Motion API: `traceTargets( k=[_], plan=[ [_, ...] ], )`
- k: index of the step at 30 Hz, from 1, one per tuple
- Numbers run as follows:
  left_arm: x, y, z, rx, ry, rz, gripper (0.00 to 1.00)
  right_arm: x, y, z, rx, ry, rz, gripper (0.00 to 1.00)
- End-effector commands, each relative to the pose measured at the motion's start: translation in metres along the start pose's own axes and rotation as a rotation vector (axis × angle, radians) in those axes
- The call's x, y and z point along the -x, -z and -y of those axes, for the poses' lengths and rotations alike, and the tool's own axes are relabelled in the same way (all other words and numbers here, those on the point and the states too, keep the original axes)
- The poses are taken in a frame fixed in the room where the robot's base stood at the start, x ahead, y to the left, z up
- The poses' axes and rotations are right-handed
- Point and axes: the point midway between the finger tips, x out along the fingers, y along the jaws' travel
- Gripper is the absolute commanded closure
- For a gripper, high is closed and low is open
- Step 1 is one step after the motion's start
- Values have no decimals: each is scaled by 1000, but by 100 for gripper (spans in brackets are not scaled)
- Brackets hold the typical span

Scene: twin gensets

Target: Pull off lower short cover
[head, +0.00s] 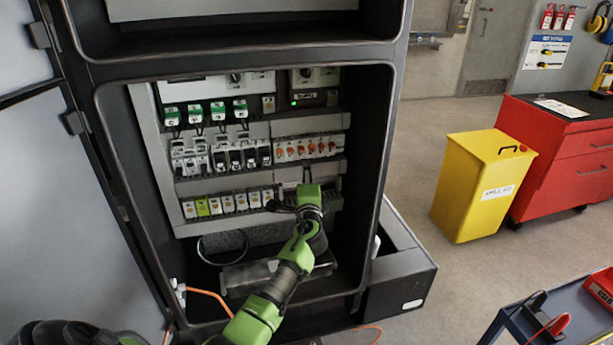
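An open control cabinet holds rows of devices and pale grey duct strips. On its right side, a short pale strip (310,124) lies above the row of orange-marked parts (305,148). A second short pale strip (328,169) lies below that row, partly hidden by my wrist; I cannot tell how firmly it sits. My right gripper is not in view.
A grey metallic plate (250,276) lies at the cabinet bottom near my forearm, with a dark cable loop (222,248) above it. The cabinet side walls (377,130) frame the opening.

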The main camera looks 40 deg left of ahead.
Motion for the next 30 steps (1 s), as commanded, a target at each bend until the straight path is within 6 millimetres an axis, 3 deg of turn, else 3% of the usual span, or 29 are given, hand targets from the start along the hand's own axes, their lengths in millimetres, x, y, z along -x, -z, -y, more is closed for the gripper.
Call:
traceTargets(
  k=[30],
  plan=[
    [20, 5, 1, 0, 1, -1, 99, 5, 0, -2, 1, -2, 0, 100]
  ],
)
